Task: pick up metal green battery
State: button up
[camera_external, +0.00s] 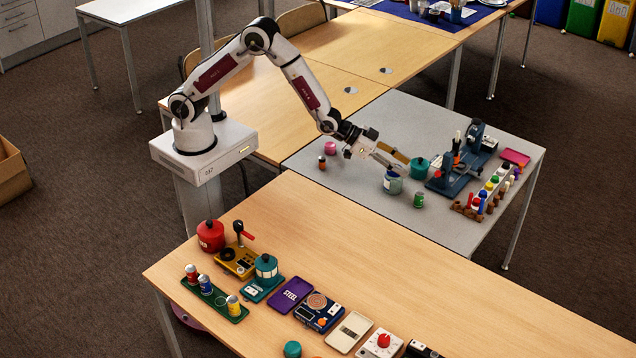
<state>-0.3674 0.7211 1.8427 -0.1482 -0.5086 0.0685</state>
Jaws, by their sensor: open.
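A small green can-like cylinder (419,200), which looks like the green battery, stands upright on the grey table (440,220). It is just right of and in front of a greyish-blue jar (392,184). My gripper (401,163) is open and appears empty. It reaches out above the grey table, up and left of the green cylinder in the picture and near the jar. The cylinder shows no contact with my gripper. At this size I cannot read any marking on it or confirm that it is metal.
A teal pot (419,168) stands just right of my gripper. A dark blue machine (462,165) and a rack of coloured pieces (484,200) are farther right. A pink item (330,148) and a small red-brown cylinder (322,163) stand left. The grey table's front is clear.

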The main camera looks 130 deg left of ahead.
jog(key=n+y, duration=0.1)
jog(key=y, duration=0.1)
send_over(413, 195)
jog(key=s, duration=0.5)
notch_tip(413, 195, down, 8)
jog(key=shift+w+d, duration=0.2)
jog(key=shift+d, duration=0.25)
jog(key=shift+f, duration=2.9)
jog(key=shift+f, duration=0.1)
jog(key=shift+f, duration=0.45)
jog(key=shift+x, duration=2.5)
grip_shut()
